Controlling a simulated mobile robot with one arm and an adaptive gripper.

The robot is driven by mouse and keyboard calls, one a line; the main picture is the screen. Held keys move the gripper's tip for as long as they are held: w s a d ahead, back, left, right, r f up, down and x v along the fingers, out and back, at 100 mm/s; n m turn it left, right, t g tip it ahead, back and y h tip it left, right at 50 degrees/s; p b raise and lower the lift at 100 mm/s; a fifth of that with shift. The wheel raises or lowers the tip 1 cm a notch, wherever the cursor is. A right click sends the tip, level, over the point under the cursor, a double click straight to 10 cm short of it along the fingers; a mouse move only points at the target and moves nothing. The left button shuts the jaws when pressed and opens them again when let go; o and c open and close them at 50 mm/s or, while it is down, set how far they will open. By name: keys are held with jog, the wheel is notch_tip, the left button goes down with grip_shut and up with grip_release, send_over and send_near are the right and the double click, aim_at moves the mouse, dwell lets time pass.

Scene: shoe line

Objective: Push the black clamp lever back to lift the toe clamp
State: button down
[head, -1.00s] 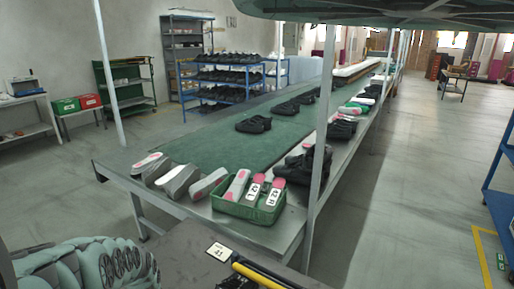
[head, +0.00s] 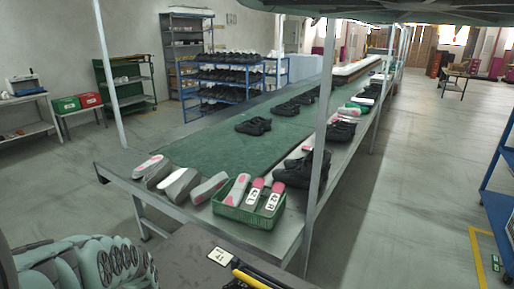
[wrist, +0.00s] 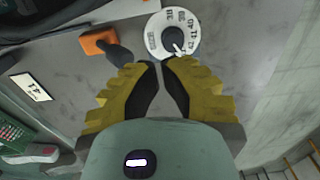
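My gripper (wrist: 160,66) has ribbed yellow fingers with black inner pads. In the wrist view the pads come together at the tips, with nothing seen between them. A short black lever (wrist: 119,52) joined to an orange block (wrist: 100,42) lies just beyond and left of the fingertips. Its near end is close to the left fingertip; I cannot tell whether they touch. A white numbered dial (wrist: 155,40) with a dark centre sits ahead and right of the tips. The toe clamp is not clearly seen.
A small number card (wrist: 30,87) lies left on the grey machine top, also in the head view (head: 219,256). A green crate (head: 240,213) with pink-and-grey pieces stands on the bench (head: 285,235) behind.

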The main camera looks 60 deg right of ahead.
notch_tip(320, 180, up, 4)
jog(key=p, duration=0.3)
jog(key=shift+r+p, duration=0.15)
jog(key=shift+p, duration=0.2)
